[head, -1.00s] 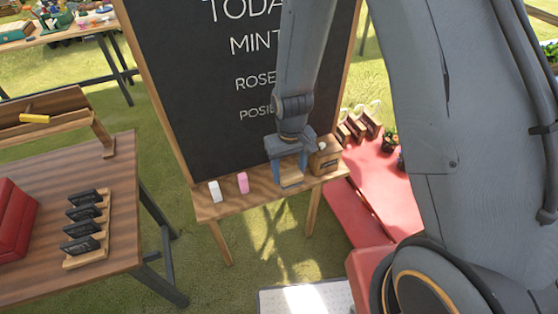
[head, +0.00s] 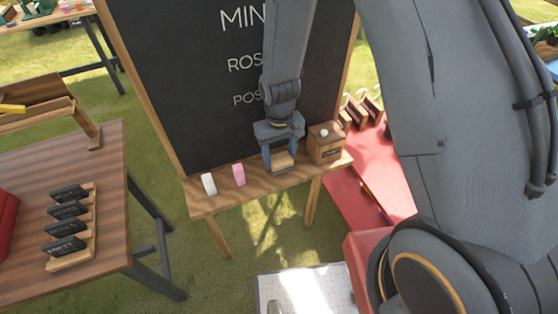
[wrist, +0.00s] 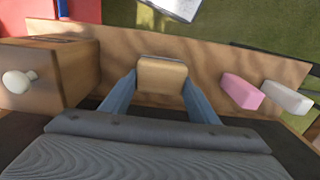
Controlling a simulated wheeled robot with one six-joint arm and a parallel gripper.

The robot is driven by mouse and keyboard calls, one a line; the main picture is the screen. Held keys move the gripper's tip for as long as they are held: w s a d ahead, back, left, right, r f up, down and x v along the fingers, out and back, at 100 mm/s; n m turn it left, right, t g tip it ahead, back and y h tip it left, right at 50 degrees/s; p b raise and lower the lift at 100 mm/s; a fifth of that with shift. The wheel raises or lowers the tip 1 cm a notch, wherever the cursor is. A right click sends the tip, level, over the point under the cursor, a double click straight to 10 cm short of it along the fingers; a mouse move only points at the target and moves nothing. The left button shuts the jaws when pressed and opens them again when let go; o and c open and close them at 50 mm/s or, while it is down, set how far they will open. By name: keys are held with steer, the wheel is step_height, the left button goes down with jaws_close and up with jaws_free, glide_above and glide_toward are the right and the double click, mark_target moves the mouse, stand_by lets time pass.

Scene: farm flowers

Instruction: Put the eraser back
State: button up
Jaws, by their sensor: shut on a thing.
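The eraser (head: 282,160) is a small block with a light wooden top. It is between the fingers of my gripper (head: 280,165), which is shut on it at the chalkboard's wooden ledge (head: 225,204). In the wrist view the eraser (wrist: 162,78) sits between the two blue-grey fingertips (wrist: 160,88), over the ledge (wrist: 205,62). I cannot tell whether its underside touches the ledge. A wooden box (head: 325,145) with a white knob stands on the ledge, right of the eraser in the head view.
A pink block (head: 239,175) and a white block (head: 209,184) stand on the ledge to the left. The chalkboard (head: 190,90) rises behind. A wooden table (head: 105,165) with small dark signs (head: 68,213) is at left. A red surface (head: 365,185) is at right.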

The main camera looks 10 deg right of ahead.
mark_target(280, 155)
steer(key=shift+w+a+f+b, duration=0.15)
steer(key=shift+f+b, duration=0.25)
steer(key=shift+f, duration=0.5)
steer(key=o, duration=0.9)
steer(key=shift+r, duration=0.1)
steer(key=shift+o, duration=0.2)
step_height(280, 155, up, 11)
steer(key=b, duration=0.3)
steer(key=shift+r, duration=0.1)
steer(key=s+d+r+m+t, duration=0.1)
steer(key=s+d+r, duration=0.2)
steer(key=d, duration=0.3)
steer(key=s+d+r+m, duration=0.2)
steer(key=s+d+r, duration=0.2)
steer(key=d, duration=0.3)
steer(key=shift+s+t, duration=0.4)
steer(key=shift+s, duration=0.25)
steer(key=shift+d, duration=0.1)
